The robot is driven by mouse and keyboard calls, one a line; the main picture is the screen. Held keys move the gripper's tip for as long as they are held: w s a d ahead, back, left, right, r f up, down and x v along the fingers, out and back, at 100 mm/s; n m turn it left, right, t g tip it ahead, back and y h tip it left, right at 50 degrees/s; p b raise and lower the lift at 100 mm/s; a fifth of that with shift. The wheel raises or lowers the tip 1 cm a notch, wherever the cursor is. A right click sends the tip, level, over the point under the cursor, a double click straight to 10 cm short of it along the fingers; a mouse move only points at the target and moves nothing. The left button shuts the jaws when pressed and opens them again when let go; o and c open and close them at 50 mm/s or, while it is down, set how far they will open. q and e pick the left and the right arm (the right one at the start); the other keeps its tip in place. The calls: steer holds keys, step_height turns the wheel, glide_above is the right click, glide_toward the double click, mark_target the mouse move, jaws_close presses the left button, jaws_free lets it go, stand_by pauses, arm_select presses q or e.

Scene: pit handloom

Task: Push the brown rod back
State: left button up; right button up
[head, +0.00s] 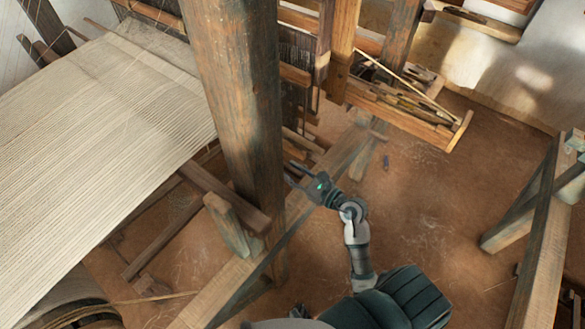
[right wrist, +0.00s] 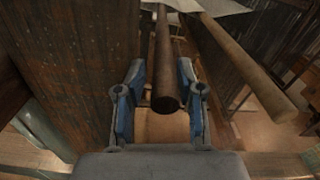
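The brown rod (right wrist: 167,75) shows in the right wrist view as a dark round bar pointing at the camera, its near end facing me. My right gripper (right wrist: 161,72) is open, with one blue finger on each side of the rod's end. A gap shows between the rod and each finger, and I cannot tell if anything touches. In the head view, my right gripper (head: 290,174) is just right of the thick wooden post, by the loom. I cannot make out the same rod surely there.
The thick post (head: 240,95) stands close to my right gripper's left. A second, lighter rod (right wrist: 240,63) slants away on the right in the wrist view. A long beam (head: 310,205) runs below the gripper. The white warp (head: 90,130) fills the left; open floor (head: 420,210) lies right.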

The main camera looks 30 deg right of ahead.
steer(key=shift+s+d, duration=0.1)
steer(key=shift+d, duration=0.05)
steer(key=shift+r, duration=0.1)
arm_select(q)
steer(key=shift+d, duration=0.4)
arm_select(e)
steer(key=shift+a+r, duration=0.1)
steer(key=shift+a, duration=0.1)
arm_select(q)
steer(key=shift+a, duration=0.25)
steer(key=shift+d, duration=0.1)
arm_select(e)
steer(key=v, duration=0.8)
steer(key=shift+f, duration=0.2)
